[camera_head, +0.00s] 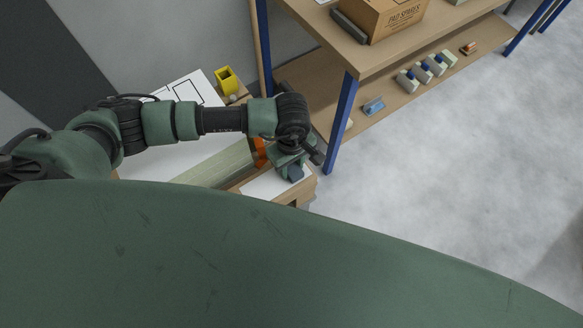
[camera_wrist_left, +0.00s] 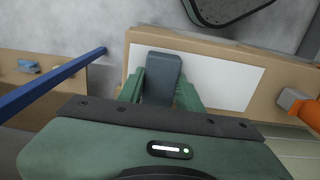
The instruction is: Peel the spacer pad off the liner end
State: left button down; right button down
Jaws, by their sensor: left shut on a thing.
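The spacer pad is a dark blue-grey block (camera_wrist_left: 162,68) between the green fingers of my left gripper (camera_wrist_left: 163,90) in the left wrist view. The gripper is shut on it. In the head view my left gripper (camera_head: 290,168) is over the near right end of the wooden bench, with part of the pad (camera_head: 296,174) showing below it. The white liner (camera_wrist_left: 225,78) lies flat on the wood beside and behind the pad, and also shows in the head view (camera_head: 265,184). Whether the pad's underside touches the liner is hidden. My right gripper is not in view.
A pale green panel (camera_head: 215,168) and an orange part (camera_head: 260,153) lie beside the liner. A yellow holder (camera_head: 227,80) stands farther back. A shelf with a blue post (camera_head: 342,125) stands close to the right of the gripper. The grey floor (camera_head: 450,160) is clear.

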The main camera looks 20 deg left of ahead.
aim_at(291, 167)
pick_arm(q)
jog(key=shift+r, duration=0.2)
jog(key=shift+r, duration=0.35)
jog(key=shift+r+p, duration=1.35)
jog(key=shift+r, duration=0.65)
notch_tip(291, 167, up, 9)
jog(key=p, duration=0.5)
jog(key=shift+r, duration=0.15)
